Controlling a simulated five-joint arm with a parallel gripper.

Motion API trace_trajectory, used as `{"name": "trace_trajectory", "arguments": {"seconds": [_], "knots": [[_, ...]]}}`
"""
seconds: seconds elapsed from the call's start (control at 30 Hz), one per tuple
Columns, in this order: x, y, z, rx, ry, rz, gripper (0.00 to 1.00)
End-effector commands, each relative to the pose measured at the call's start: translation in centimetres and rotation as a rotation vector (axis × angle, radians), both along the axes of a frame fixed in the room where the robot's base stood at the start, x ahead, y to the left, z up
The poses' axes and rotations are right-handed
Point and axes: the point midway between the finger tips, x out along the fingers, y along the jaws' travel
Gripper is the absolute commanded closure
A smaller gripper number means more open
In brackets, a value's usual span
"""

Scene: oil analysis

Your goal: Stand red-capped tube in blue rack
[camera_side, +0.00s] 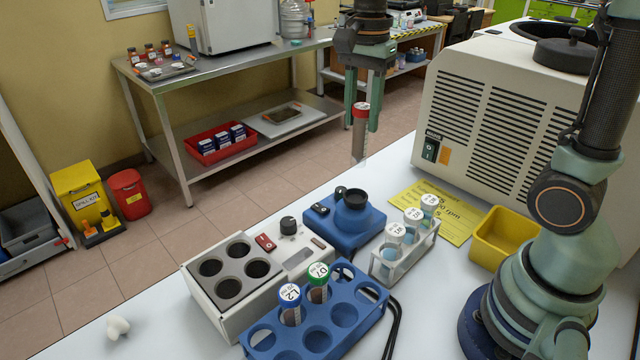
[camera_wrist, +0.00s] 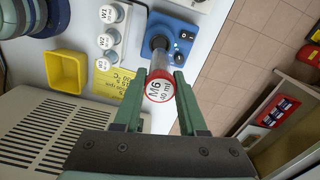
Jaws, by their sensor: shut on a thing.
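The red-capped tube (camera_side: 360,130) hangs upright from my gripper (camera_side: 362,106), in the air behind the blue vortex mixer as the side view shows it. My gripper is shut on the tube near its cap. In the wrist view the red-rimmed cap (camera_wrist: 159,88), marked M6, sits between the fingertips (camera_wrist: 161,82). The blue rack (camera_side: 377,310) stands on the front of the bench. It holds a blue-capped tube (camera_side: 290,305) and a green-capped tube (camera_side: 318,284); several of its other holes look empty. The rack is not visible in the wrist view.
A heater block (camera_side: 212,308) with empty wells stands left of the rack. The blue mixer (camera_side: 368,216), a white rack of white-capped tubes (camera_side: 381,277), a yellow bin (camera_side: 484,258) and a large vented machine (camera_side: 450,165) stand nearby. A black cable (camera_side: 397,305) lies beside the rack.

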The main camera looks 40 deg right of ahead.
Motion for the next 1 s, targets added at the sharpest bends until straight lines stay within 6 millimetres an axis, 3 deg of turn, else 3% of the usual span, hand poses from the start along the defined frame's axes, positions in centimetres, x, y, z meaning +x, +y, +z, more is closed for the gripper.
{"name": "trace_trajectory", "arguments": {"seconds": [0.23, 0.5, 0.7, 1.0], "knots": [[-0.5, 1.2, -0.4, 0.0, 0.002, 0.03, 1.0], [-4.3, 8.4, -2.9, 0.0, 0.0, 0.225, 1.0], [-7.7, 12.0, -4.6, 0.0, -0.001, 0.348, 1.0], [-9.1, 13.2, -5.9, 0.0, 0.001, 0.394, 1.0]]}}
